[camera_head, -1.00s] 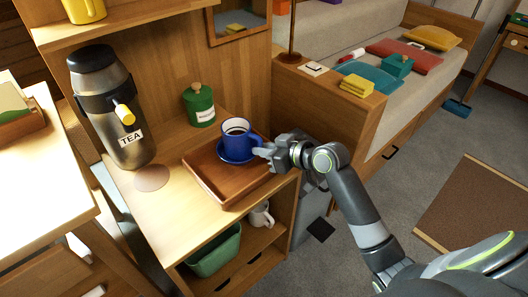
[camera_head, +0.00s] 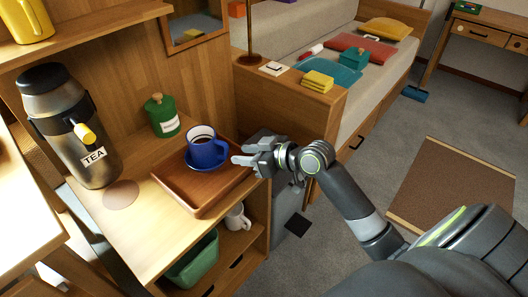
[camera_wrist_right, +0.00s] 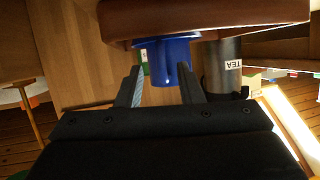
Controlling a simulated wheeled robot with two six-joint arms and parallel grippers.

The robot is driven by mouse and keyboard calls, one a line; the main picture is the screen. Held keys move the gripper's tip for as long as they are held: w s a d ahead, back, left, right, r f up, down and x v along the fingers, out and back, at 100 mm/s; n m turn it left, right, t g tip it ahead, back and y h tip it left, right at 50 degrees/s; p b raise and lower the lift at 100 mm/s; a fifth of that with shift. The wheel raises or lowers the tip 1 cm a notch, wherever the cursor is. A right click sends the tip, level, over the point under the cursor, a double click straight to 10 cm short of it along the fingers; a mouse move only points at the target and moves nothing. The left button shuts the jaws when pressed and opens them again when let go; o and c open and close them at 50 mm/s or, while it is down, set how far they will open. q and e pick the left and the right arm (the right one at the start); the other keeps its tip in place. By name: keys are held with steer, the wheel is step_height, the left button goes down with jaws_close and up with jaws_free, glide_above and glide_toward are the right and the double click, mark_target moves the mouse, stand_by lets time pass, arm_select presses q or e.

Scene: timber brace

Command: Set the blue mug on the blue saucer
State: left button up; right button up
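The blue mug (camera_head: 206,151), with dark liquid inside, stands upright on the blue saucer (camera_head: 191,165). The saucer is on a brown wooden tray (camera_head: 192,197) on the cabinet top. My right gripper (camera_head: 234,155) is just right of the mug, its fingers spread and empty, with a small gap to the mug. In the right wrist view, which looks upside down, the mug (camera_wrist_right: 167,62) shows beyond the two parted fingers (camera_wrist_right: 160,85). My left gripper is not in view.
A tea dispenser (camera_head: 65,125) and a green canister (camera_head: 161,116) stand left of and behind the tray. A shelf with a yellow mug (camera_head: 30,20) overhangs at upper left. A white mug (camera_head: 237,217) and a green bin (camera_head: 193,262) sit in the cabinet below.

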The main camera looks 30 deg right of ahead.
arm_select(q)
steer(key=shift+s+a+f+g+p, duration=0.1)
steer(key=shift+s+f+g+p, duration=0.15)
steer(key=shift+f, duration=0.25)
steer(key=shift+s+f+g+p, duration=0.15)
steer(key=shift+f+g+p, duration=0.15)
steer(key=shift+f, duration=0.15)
arm_select(e)
steer(key=v, duration=0.7)
steer(key=s+d+f+m+g+h, duration=0.1)
steer(key=s+f+m+g+h, duration=0.1)
steer(key=s+f, duration=0.45)
steer(key=s+f+m+g+h, duration=0.1)
steer(key=s+f+m+h, duration=0.15)
steer(key=f, duration=0.75)
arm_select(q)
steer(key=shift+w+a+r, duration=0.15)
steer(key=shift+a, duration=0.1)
arm_select(e)
steer(key=s+f+m+g+h, duration=0.1)
steer(key=s+f+g, duration=0.2)
steer(key=s, duration=0.6)
steer(key=s+a+f+m+g+h, duration=0.1)
steer(key=s+f+m+g, duration=0.1)
steer(key=s+f, duration=0.6)
steer(key=shift+s+a+f+g, duration=0.2)
steer(key=shift+s+f+g, duration=0.05)
steer(key=shift+s+g, duration=0.5)
